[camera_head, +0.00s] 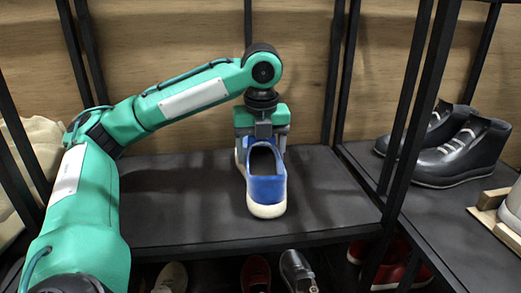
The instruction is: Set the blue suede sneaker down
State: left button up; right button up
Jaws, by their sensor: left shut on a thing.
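My right gripper is not in view.
Black boots (465,150) stand on the neighbouring shelf at the right, behind black metal posts (413,100). A wooden rack (492,212) is at the right edge. More shoes (256,272) sit on the level below. The shelf is bare on both sides of the sneaker.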

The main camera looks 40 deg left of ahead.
pick_arm(q)
jog(key=o, duration=1.2)
jog(key=shift+f, duration=0.1)
jog(key=shift+s+d+r, duration=0.15)
jog(key=shift+d+r, duration=0.05)
jog(key=shift+r, duration=1.85)
jog(key=shift+s+d+r, duration=0.15)
jog(key=shift+r, duration=1.85)
jog(key=shift+s+d+r, duration=0.15)
jog(key=shift+d+r, duration=0.05)
jog(key=shift+r, duration=1.85)
jog(key=shift+f, duration=0.1)
